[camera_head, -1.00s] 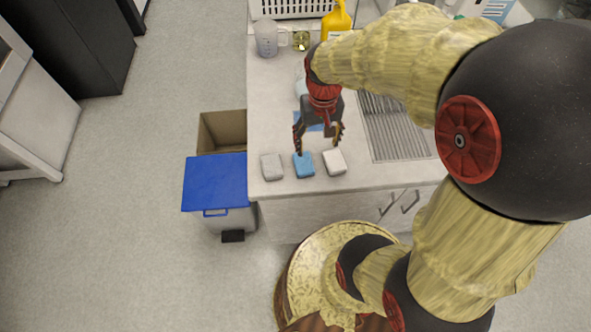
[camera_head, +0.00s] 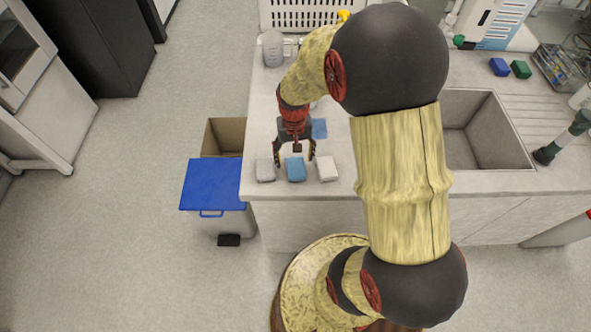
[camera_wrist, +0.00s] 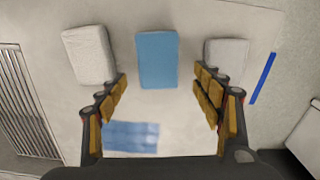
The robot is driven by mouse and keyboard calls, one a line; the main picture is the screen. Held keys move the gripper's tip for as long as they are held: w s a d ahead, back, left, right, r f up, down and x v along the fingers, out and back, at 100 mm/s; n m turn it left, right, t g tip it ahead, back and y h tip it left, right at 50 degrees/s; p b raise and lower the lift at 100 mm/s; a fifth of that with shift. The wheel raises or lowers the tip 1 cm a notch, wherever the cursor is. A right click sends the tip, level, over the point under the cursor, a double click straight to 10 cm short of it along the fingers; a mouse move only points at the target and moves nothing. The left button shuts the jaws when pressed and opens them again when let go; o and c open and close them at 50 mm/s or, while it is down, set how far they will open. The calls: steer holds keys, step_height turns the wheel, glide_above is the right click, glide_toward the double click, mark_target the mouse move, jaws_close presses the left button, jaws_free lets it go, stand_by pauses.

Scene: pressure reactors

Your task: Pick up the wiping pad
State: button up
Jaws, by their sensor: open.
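Three small block-like pads lie in a row near the counter's front edge: a grey-white pad (camera_head: 265,170) on the left, a blue pad (camera_head: 296,170) in the middle and a white pad (camera_head: 327,168) on the right. Which one is the wiping pad is not marked. My gripper (camera_head: 294,159) is open and empty, pointing down over the blue pad. In the wrist view the blue pad (camera_wrist: 157,60) lies just beyond and between the open fingers (camera_wrist: 160,82), apart from them. The white pad (camera_wrist: 88,54) and grey-white pad (camera_wrist: 226,58) flank it.
A flat blue sheet (camera_head: 319,128) lies behind the pads. A blue-lidded bin (camera_head: 214,185) and open cardboard box (camera_head: 223,137) stand left of the counter (camera_head: 262,100). A sink (camera_head: 480,135) is to the right. A beaker (camera_head: 273,48) stands at the back.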

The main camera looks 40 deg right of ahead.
mark_target(295, 164)
step_height(295, 164, down, 3)
steer(key=shift+f+b, duration=0.1)
steer(key=shift+b, duration=0.2)
steer(key=shift+d, duration=0.1)
steer(key=c, duration=0.3)
steer(key=c, duration=0.6)
steer(key=shift+c, duration=0.2)
